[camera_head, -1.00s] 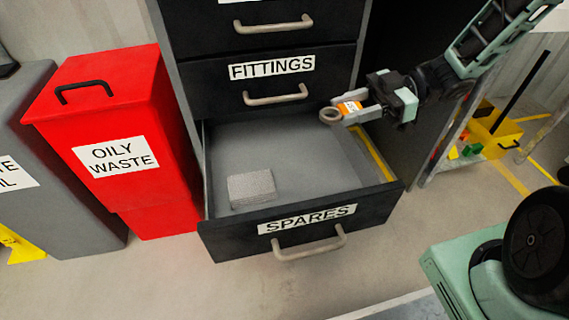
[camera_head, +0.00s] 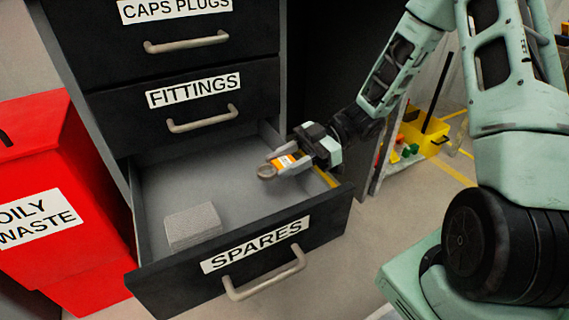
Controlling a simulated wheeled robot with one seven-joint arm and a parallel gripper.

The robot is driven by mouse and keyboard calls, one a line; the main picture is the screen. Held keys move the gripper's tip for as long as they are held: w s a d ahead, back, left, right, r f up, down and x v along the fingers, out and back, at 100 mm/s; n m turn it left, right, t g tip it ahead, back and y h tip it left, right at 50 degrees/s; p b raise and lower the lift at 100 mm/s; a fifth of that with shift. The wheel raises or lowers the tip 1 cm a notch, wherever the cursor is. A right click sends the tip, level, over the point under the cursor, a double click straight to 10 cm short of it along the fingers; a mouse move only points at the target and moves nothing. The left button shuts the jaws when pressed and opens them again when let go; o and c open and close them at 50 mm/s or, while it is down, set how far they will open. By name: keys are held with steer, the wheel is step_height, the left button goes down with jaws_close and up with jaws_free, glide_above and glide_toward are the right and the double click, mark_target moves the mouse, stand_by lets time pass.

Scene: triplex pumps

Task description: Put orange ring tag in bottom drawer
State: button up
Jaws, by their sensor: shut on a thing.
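The bottom drawer (camera_head: 325,232), labelled SPARES, is pulled open below the FITTINGS drawer. My gripper (camera_head: 283,163) is over the right part of the open drawer, pointing left. It is shut on the orange ring tag (camera_head: 286,160), which has an orange and white body with a grey-brown ring at its left end. The tag appears above the drawer floor; the exact height is hard to judge. My fingers hide part of the tag.
A grey block (camera_head: 192,226) lies in the drawer's front left. The drawer floor between it and the tag is clear. The closed FITTINGS drawer (camera_head: 200,120) is above. A red OILY WASTE bin (camera_head: 60,170) stands left, and a yellow container (camera_head: 428,140) is at right.

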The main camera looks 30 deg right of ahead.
steer(key=shift+f, duration=0.1)
steer(key=shift+f, duration=0.45)
steer(key=shift+f, duration=0.1)
steer(key=o, duration=1)
steer(key=shift+f, duration=0.1)
steer(key=shift+r, duration=0.35)
steer(key=shift+r+p+v, duration=0.15)
steer(key=shift+p+v, duration=1.4)
steer(key=shift+v, duration=1.5)
steer(key=shift+r+p+v, duration=0.2)
steer(key=shift+p+v, duration=1.35)
steer(key=shift+v, duration=1.5)
